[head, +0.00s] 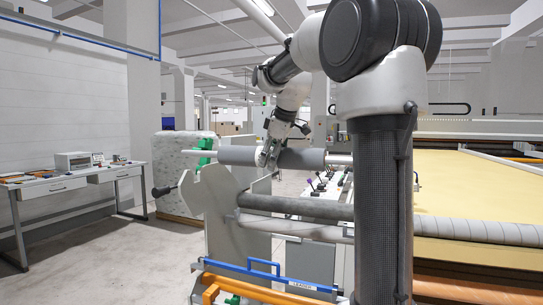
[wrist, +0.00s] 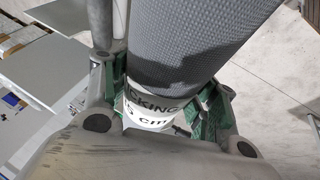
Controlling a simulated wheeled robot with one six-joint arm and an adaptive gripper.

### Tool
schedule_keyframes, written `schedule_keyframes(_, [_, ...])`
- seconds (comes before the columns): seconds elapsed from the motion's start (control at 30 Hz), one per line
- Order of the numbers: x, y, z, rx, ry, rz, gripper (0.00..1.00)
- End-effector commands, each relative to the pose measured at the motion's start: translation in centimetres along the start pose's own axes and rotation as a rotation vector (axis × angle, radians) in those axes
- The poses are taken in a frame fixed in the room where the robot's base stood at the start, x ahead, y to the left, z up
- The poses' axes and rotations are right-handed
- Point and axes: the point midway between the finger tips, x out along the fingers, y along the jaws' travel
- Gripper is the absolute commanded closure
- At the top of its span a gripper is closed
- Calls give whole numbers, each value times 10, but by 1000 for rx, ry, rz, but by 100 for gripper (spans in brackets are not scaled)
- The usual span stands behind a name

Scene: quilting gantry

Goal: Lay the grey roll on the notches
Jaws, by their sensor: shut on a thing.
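The grey roll (head: 302,159) is level, with a thin pale shaft showing at each end. My gripper (head: 268,156) is shut on it near its middle, coming from above. In the wrist view the grey textured roll (wrist: 190,45) runs between my fingers with green pads (wrist: 165,105), and a white printed label (wrist: 150,107) shows. Below the roll in the head view stands a pale end plate (head: 214,200) with a cut-out upper edge. The roll appears above this plate; I cannot tell whether the shaft touches it. The notches are not clearly visible.
A dark grey roller (head: 295,206) and a pale striped roller (head: 470,232) lie lower on the gantry. A blue handle bar (head: 265,272) is in front. A yellow quilting bed (head: 475,190) lies right. A workbench (head: 70,178) stands left; the floor between is clear.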

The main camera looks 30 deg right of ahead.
Motion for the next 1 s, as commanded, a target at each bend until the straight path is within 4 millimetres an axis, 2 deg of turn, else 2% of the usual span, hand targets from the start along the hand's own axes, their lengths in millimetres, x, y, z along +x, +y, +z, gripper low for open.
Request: schedule_keyframes(1.0, [62, -23, 25, -1, 2, 2, 89])
